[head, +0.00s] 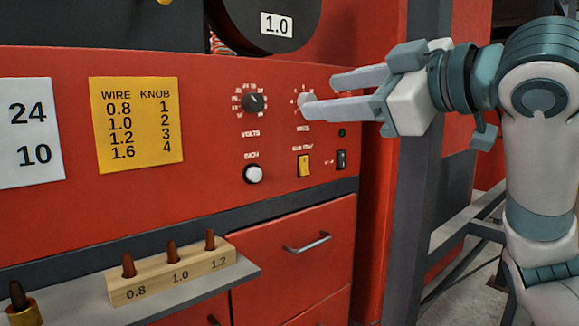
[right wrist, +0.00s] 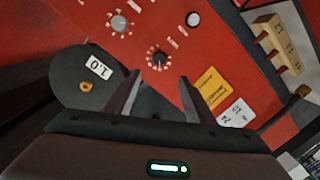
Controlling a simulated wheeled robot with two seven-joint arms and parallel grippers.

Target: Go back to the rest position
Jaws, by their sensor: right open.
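My right gripper (head: 318,94) is open and empty in front of the red machine panel (head: 215,85). Its fingers point left and partly cover the right-hand knob, whose printed scale (head: 300,100) shows beside the lower fingertip; I cannot tell whether they touch. In the right wrist view the two fingers (right wrist: 158,88) are spread, with the black volts knob (right wrist: 158,58) beyond them and the grey knob (right wrist: 118,23) to its upper left. The volts knob also shows in the head view (head: 254,103), left of the fingers. My left gripper is out of view.
Below the knobs are a white button (head: 253,174), an amber switch (head: 304,165) and a black switch (head: 341,159). A wooden block (head: 172,275) with copper-coloured tips stands on a grey shelf (head: 225,288). A dark post (head: 412,200) stands below my right forearm.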

